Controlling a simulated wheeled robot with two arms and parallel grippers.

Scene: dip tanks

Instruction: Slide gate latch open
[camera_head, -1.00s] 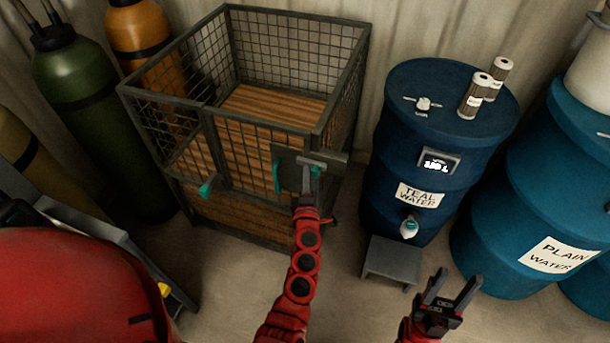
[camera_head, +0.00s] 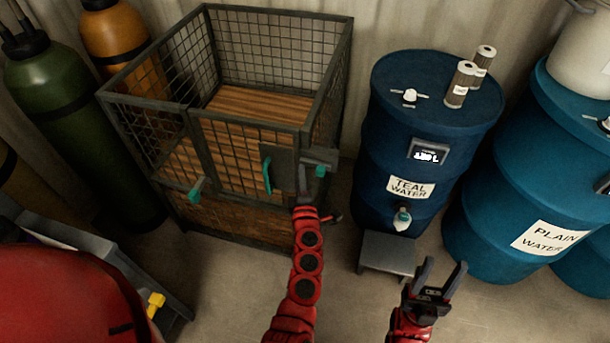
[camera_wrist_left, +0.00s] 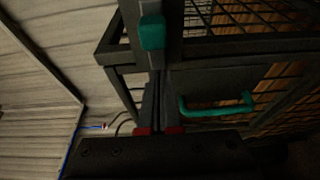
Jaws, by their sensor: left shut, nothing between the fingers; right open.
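The wire-mesh crate (camera_head: 205,115) has a front gate with a dark latch plate (camera_head: 282,160) at its right side. A teal latch knob (camera_head: 320,171) sits right of the plate, and a teal pull handle (camera_head: 267,175) is on it. My left gripper (camera_head: 304,182) is shut and empty, upright just left of the knob. In the left wrist view its fingers (camera_wrist_left: 158,105) lie below the teal knob (camera_wrist_left: 152,32), with the handle (camera_wrist_left: 218,107) to their right. I cannot tell whether they touch the knob. My right gripper (camera_head: 440,276) is open and empty, away from the crate.
The teal water drum (camera_head: 425,130) stands right of the crate, with a small grey stool (camera_head: 388,253) before it. The plain water drum (camera_head: 535,170) is farther right. Green (camera_head: 70,110) and orange cylinders stand left. A teal piece (camera_head: 196,188) shows at the crate's front left.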

